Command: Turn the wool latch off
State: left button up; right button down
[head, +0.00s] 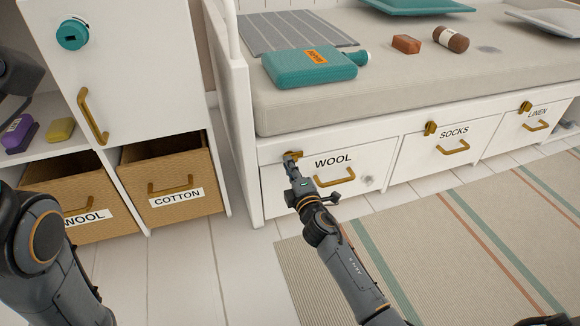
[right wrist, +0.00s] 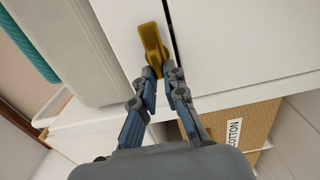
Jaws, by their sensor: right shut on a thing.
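The wool latch (head: 294,154) is a small gold piece on the bed frame's front, at the top edge of the white drawer labelled WOOL (head: 375,163). My right gripper (head: 291,161) is at this latch and partly covers it in the head view. In the right wrist view the gold latch (right wrist: 152,42) lies beside the dark gap at the drawer's edge. My right gripper's fingertips (right wrist: 161,73) are closed on its near end. My left gripper is out of view; only parts of my left arm show at the left.
The SOCKS drawer (head: 478,139) and LINEN drawer (head: 510,134) have their own gold latches. A cabinet (head: 130,60) with woven COTTON (head: 200,210) and WOOL (head: 50,195) bins stands left. A striped rug (head: 440,250) covers the floor.

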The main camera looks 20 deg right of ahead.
jog(key=c, duration=1.4)
grip_release()
jog(key=s, duration=0.7)
jog(key=shift+s+d, duration=0.15)
jog(key=shift+s, duration=0.1)
